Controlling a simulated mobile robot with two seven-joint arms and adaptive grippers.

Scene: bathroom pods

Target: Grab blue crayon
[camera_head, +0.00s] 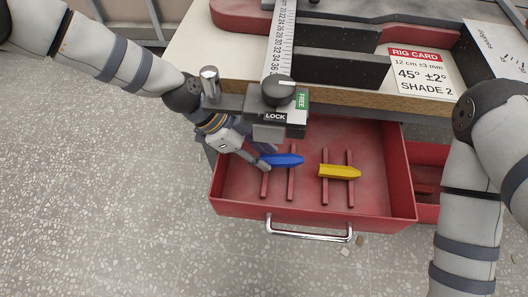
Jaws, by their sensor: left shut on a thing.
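The blue crayon (287,160) lies roughly level over two red rails on the left side of the open red drawer (380,205). My left gripper (265,162) reaches in from the left and is shut on the crayon's left end. Whether the crayon touches the rails or is slightly lifted, I cannot tell. A yellow crayon (340,171) rests across two more rails to the right. My right arm comes in at the right edge, but its gripper is out of view.
A measuring fixture with a LOCK/FREE knob (278,90) overhangs the drawer's back edge, close to my left wrist. The bench top holds a rig card (422,70). The drawer has a metal handle (309,232) in front. Speckled floor lies left and below.

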